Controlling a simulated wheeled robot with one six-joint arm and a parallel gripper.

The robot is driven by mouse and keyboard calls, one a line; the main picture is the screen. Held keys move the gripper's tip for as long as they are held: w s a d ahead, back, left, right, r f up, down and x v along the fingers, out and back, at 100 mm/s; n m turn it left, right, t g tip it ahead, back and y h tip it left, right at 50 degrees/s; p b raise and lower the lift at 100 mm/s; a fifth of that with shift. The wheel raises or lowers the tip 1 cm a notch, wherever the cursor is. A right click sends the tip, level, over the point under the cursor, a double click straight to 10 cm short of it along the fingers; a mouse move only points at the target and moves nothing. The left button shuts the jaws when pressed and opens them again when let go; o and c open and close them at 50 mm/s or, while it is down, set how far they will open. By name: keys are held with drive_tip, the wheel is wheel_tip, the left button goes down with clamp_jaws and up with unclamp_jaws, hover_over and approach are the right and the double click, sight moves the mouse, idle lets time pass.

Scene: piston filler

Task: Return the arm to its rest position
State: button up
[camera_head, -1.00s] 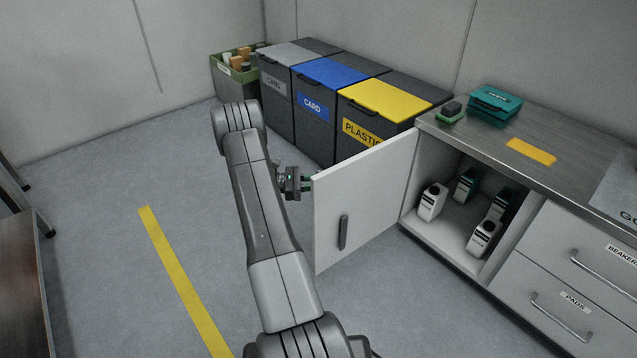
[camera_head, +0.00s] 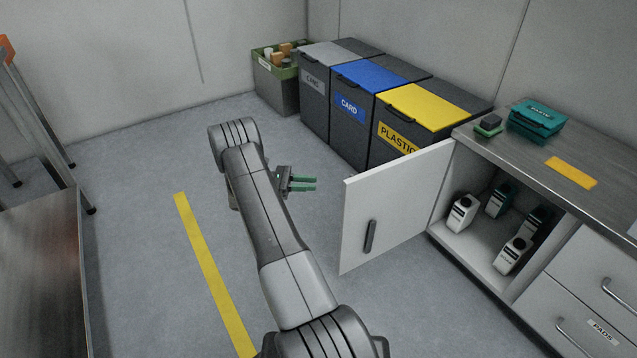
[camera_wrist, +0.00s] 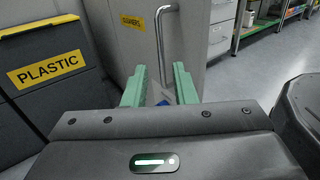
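My gripper (camera_head: 303,184) is in the middle of the head view, to the left of the open white cabinet door (camera_head: 396,209) and apart from it. Its two green fingers stand apart with nothing held between them. In the wrist view my gripper (camera_wrist: 158,80) also shows open, facing the door's outer side (camera_wrist: 140,45) with its metal handle (camera_wrist: 160,45) and a yellow label. My arm reaches out over the floor.
The grey, blue-lidded card and yellow-lidded plastic bins (camera_head: 405,125) stand behind the door. Several bottles (camera_head: 515,253) stand in the open cabinet. A metal table (camera_head: 40,270) is at the left. Floor with a yellow line (camera_head: 215,275) is free on the left.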

idle(0.4)
drive_tip(key=d+b, duration=0.1)
drive_tip(key=d, duration=0.5)
drive_tip(key=d+b, duration=0.1)
drive_tip(key=d, duration=0.6)
drive_tip(key=shift+s+d, duration=0.2)
drive_tip(key=shift+d, duration=0.05)
drive_tip(key=shift+s+a+b, duration=0.1)
drive_tip(key=shift+a+b, duration=0.05)
drive_tip(key=shift+b, duration=0.15)
